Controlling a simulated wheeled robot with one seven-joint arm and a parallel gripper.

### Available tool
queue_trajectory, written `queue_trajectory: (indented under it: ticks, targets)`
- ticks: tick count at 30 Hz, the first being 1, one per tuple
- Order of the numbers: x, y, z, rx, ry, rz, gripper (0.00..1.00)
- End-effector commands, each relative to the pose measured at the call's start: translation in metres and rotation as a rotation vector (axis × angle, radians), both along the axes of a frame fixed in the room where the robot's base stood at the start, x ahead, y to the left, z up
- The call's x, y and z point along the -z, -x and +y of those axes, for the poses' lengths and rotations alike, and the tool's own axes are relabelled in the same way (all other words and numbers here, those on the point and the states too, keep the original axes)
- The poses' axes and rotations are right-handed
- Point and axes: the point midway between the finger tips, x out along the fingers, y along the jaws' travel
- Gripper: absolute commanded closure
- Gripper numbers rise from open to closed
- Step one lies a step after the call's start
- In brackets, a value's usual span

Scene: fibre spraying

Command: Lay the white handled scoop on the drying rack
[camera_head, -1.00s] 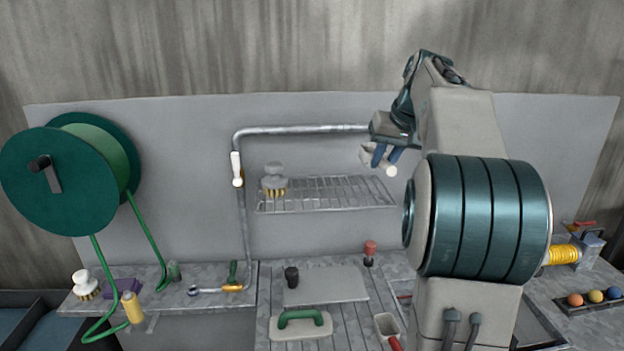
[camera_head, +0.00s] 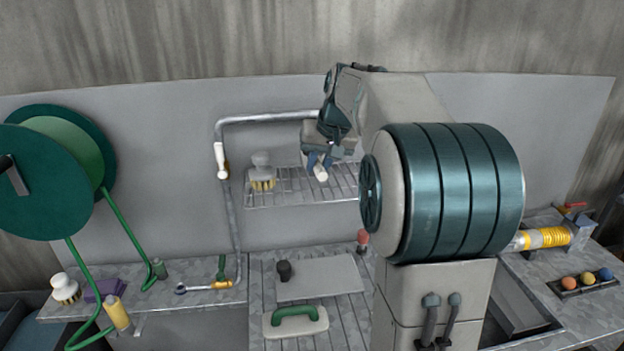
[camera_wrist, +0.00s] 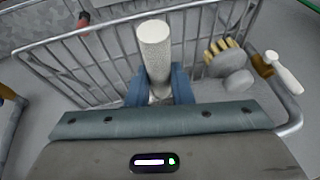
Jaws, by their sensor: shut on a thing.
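My gripper (camera_head: 320,160) is shut on the white handled scoop (camera_head: 320,173). In the wrist view the scoop's pale, speckled round handle (camera_wrist: 154,50) sticks out beyond the blue fingers (camera_wrist: 160,88). The scoop's other end is hidden behind the fingers and the gripper body. The wire drying rack (camera_head: 290,199) is fixed to the grey wall panel. In the head view the gripper and scoop appear over the rack's middle to right part. The rack's bars also show below the scoop in the wrist view (camera_wrist: 95,55). I cannot tell whether the scoop touches the bars.
A grey brush (camera_head: 262,172) with yellow bristles stands on the rack's left end. A pipe with a white-handled valve (camera_head: 220,160) runs left of and above the rack. A green hose reel (camera_head: 60,165) is at far left. The rack's middle looks clear.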

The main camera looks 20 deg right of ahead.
Motion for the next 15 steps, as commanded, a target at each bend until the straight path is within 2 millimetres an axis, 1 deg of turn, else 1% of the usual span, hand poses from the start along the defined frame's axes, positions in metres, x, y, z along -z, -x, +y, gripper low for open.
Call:
queue_trajectory:
  ticks: [1,4,7,12,15]
  targets:
    - [0.002,-0.002,0.007,-0.002,0.001,0.000,1.00]
    - [0.008,-0.004,0.013,0.001,0.001,-0.001,1.00]
    - [0.015,-0.004,0.015,0.001,0.000,0.001,1.00]
    - [0.039,-0.004,0.015,0.001,-0.001,0.002,1.00]
    - [0.048,-0.004,0.015,0.001,0.000,-0.001,1.00]
